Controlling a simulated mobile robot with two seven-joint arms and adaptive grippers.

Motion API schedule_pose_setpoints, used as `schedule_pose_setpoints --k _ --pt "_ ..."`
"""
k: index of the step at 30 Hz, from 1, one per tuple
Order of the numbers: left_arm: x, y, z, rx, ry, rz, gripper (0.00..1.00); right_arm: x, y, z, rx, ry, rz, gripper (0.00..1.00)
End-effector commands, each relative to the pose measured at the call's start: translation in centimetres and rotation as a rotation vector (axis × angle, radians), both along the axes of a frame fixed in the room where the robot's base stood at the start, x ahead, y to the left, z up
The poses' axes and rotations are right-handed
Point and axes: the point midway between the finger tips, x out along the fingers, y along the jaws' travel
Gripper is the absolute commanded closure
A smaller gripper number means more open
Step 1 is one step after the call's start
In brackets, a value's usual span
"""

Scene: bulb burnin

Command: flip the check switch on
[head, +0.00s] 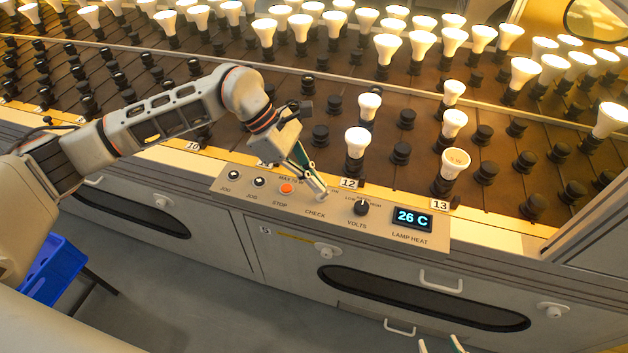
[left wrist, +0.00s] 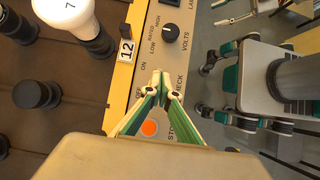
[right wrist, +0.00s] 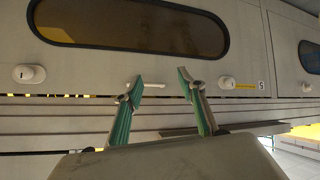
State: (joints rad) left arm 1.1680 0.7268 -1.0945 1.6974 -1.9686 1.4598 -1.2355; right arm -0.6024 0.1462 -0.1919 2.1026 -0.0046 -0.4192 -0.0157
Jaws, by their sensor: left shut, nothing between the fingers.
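The control panel (head: 265,203) runs along the bench's front edge, with a CHECK label (head: 315,215). My left gripper (head: 319,193) is shut and empty, its tips low over the panel just above that label. In the left wrist view its tips (left wrist: 159,73) meet beside the ON marking and the CHECK label (left wrist: 179,86). The check switch itself is hidden behind the fingers, so I cannot tell its position or whether they touch it. My right gripper (head: 442,344) is at the bottom edge of the head view. In the right wrist view its fingers (right wrist: 160,80) are apart and empty.
An orange STOP button (head: 287,188), a black VOLTS knob (head: 362,207) and a display reading 26 C (head: 412,218) share the panel. Behind it, a bulb rack holds lit bulbs and empty sockets; a bulb (head: 357,142) stands near marker 12. A blue bin (head: 52,270) is at lower left.

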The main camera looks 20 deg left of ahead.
Motion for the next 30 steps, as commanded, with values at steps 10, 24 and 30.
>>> schedule_pose_setpoints --k 10,24,30 --pt "0.0 0.0 1.5 0.0 -0.002 0.0 1.0 0.7 0.0 1.3 0.001 -0.02 0.0 0.6" --pt "0.0 0.0 1.4 0.0 -0.001 0.001 1.0 0.7 0.0 1.1 0.002 -0.019 0.0 0.6" --pt "-0.4 0.2 6.0 0.0 -0.014 0.004 1.0 0.6 -0.3 2.2 0.0 -0.016 -0.006 0.6"
